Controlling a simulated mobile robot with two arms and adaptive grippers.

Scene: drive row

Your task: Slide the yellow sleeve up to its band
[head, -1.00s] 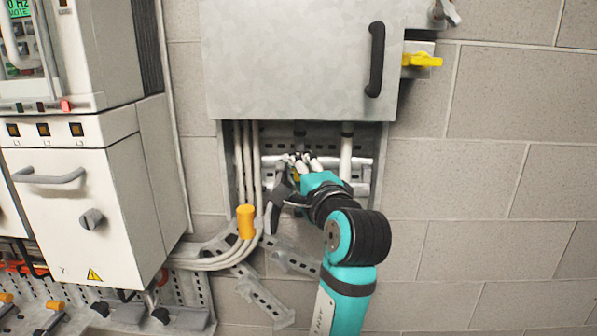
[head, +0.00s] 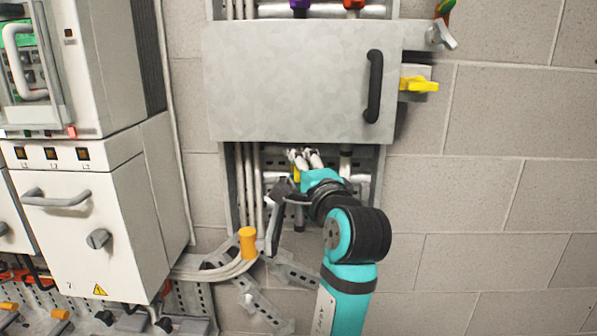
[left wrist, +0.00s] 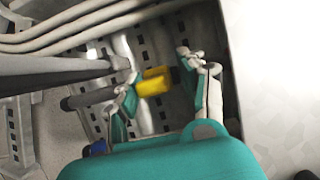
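A small yellow sleeve (left wrist: 154,81) shows between the fingers of my left gripper (left wrist: 163,77) in the left wrist view. It lies close to the left finger, with a gap to the right finger. In the head view only a sliver of the yellow sleeve (head: 296,174) shows beside the fingers. My left gripper (head: 304,160), teal with pale fingertips, is just below the grey cabinet's lower edge and looks open. I cannot clearly make out the band. My right gripper is not in view.
The grey cabinet (head: 290,85) with a black handle (head: 375,86) hangs right above the gripper. Pale cables (head: 250,185) run down to its left, with an orange cylinder (head: 247,243) at their bend. A white unit (head: 95,210) stands left. Bare wall (head: 470,210) lies right.

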